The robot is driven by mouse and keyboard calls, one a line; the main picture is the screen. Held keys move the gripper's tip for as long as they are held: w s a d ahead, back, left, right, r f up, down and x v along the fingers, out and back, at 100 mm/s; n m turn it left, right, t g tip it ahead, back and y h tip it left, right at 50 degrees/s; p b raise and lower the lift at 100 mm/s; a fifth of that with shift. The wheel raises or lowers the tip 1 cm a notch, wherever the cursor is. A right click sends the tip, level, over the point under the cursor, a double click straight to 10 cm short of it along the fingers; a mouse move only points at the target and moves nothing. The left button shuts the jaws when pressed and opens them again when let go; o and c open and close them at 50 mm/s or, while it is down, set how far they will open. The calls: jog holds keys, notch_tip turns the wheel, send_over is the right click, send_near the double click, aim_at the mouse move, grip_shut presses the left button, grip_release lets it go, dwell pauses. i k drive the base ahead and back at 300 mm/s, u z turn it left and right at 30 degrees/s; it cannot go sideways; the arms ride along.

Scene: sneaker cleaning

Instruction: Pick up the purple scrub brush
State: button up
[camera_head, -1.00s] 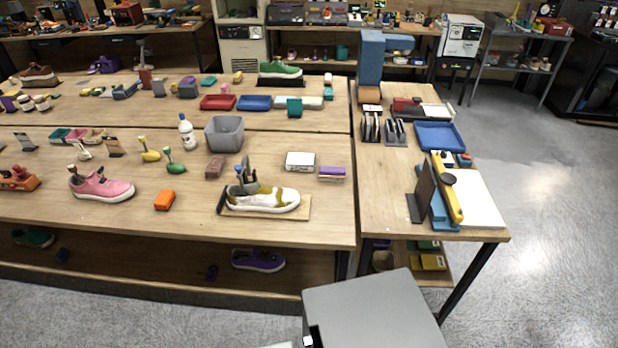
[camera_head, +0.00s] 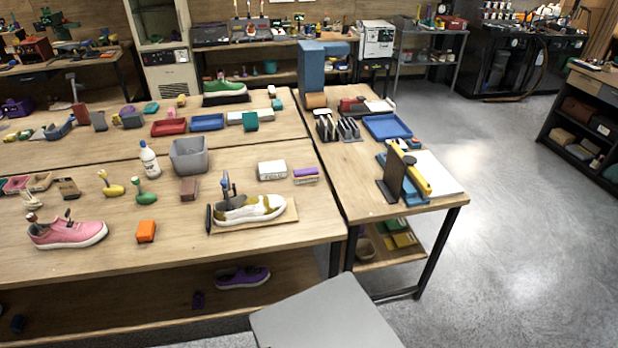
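A small purple-topped block (camera_head: 306,175) with a paler layer beneath lies on the wooden workbench (camera_head: 200,260), near its right end. It looks like the purple scrub brush, but it is too small for me to make out bristles. It sits just right of a white block (camera_head: 272,170) and behind the white and mustard sneaker (camera_head: 250,208). Nothing touches it from above. My gripper is not in view. Only a flat grey panel, which appears to be part of my own body, shows at the bottom.
A side table with a blue tray (camera_head: 387,127) and a yellow-handled tool (camera_head: 409,168) adjoins on the right. Open floor (camera_head: 510,230) lies right of it.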

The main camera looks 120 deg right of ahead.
aim_at(306, 175)
jog(key=z, duration=4.05)
jog(key=i, duration=1)
jog(key=u, duration=0.1)
jog(key=k, duration=0.5)
jog(key=u, duration=2.95)
jog(key=k, duration=0.2)
jog(key=z, duration=0.35)
